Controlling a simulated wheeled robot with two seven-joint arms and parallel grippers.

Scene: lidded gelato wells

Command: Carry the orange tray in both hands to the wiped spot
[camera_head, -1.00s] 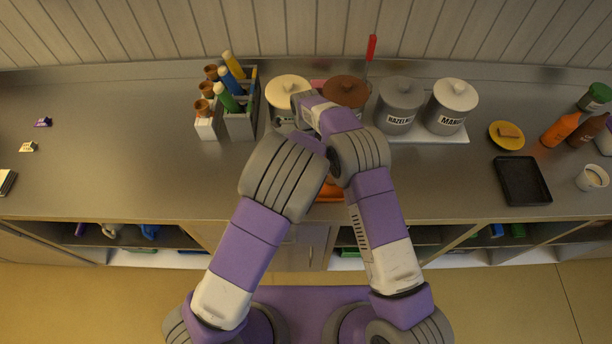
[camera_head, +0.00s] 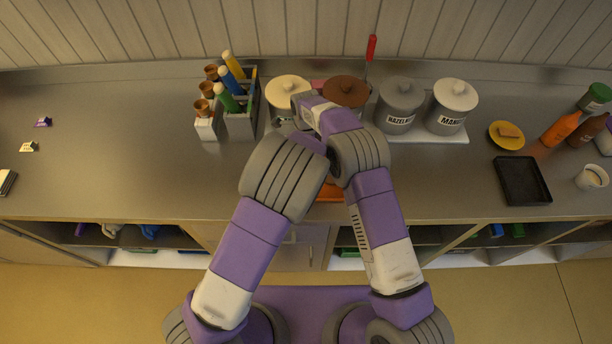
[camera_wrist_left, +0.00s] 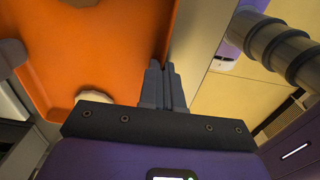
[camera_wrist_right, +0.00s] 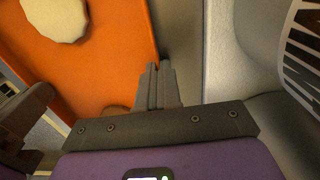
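The orange tray (camera_head: 330,191) is mostly hidden under my arms in the head view, near the counter's front edge. It fills much of the left wrist view (camera_wrist_left: 90,45) and the right wrist view (camera_wrist_right: 105,55). A pale round thing (camera_wrist_right: 55,18) lies on it. My left gripper (camera_wrist_left: 163,72) has its fingers close together at one tray edge and looks shut on it. My right gripper (camera_wrist_right: 158,70) looks shut on a tray edge too. Both grippers are hidden in the head view. I cannot make out a wiped spot on the counter.
Lidded wells (camera_head: 398,105) stand behind my arms, with a grey bottle caddy (camera_head: 241,122) and cone holder (camera_head: 206,128) to their left. A black tray (camera_head: 522,180) and yellow plate (camera_head: 506,136) are at right. The counter (camera_head: 110,150) is largely clear at left.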

